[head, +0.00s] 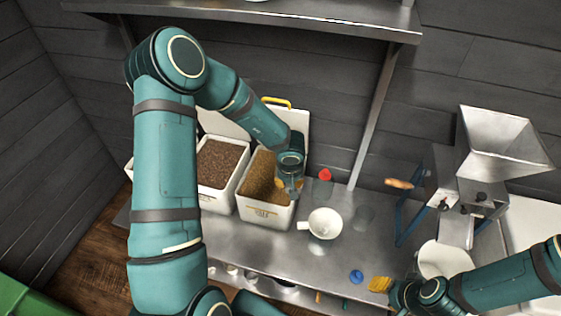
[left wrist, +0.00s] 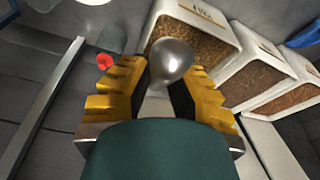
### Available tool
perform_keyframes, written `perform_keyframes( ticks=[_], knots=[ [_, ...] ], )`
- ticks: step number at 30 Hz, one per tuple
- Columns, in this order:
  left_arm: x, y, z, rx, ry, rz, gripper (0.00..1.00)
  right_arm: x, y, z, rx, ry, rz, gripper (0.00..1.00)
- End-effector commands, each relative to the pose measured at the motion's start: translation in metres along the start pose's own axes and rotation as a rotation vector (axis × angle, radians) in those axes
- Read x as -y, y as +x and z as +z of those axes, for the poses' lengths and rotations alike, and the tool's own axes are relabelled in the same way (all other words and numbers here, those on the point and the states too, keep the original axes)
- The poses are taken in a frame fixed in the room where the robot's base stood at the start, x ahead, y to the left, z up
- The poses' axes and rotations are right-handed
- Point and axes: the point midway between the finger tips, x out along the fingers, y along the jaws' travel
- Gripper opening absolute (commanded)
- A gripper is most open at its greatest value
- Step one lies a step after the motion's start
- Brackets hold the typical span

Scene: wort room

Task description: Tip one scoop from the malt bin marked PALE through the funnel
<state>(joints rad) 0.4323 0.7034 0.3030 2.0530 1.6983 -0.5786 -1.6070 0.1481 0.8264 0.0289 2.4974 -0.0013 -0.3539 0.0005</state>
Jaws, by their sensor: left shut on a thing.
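My left gripper (head: 289,186) is over the front right of the bin of light golden malt (head: 279,216); its label is too small to read surely. In the left wrist view the gripper (left wrist: 168,85) is shut on a shiny metal scoop (left wrist: 171,60), whose round bowl sticks out between the yellow fingers. I cannot tell whether the scoop holds grain. A white round vessel (head: 325,223), perhaps the funnel or a jug, stands right of the bin. My right gripper (head: 381,284) is low at the counter's front edge; its finger gap is unclear.
A bin of darker malt (head: 219,163) stands left of the golden one. A clear bottle with a red cap (head: 325,175) stands behind the white vessel. A steel mill with a hopper (head: 505,144) is at right. A blue cap (head: 357,276) lies near the front edge. A shelf (head: 290,22) overhangs.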

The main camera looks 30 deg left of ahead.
Motion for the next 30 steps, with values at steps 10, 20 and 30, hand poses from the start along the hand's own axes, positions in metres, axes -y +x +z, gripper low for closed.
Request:
perform_keyframes(
  ticks=[10,20,30],
  knots=[
    [0.028,-0.009,-0.010,0.111,-0.201,-0.032,0.00,0.019,-0.053,-0.011,-0.012,0.006,-0.002,0.47],
    [0.031,0.007,-0.011,0.144,-0.219,-0.033,0.00,0.019,-0.054,-0.011,-0.013,0.006,-0.002,0.47],
    [0.033,0.037,-0.015,0.197,-0.219,-0.026,0.00,0.019,-0.054,-0.011,-0.012,0.006,-0.002,0.47]
  ],
)
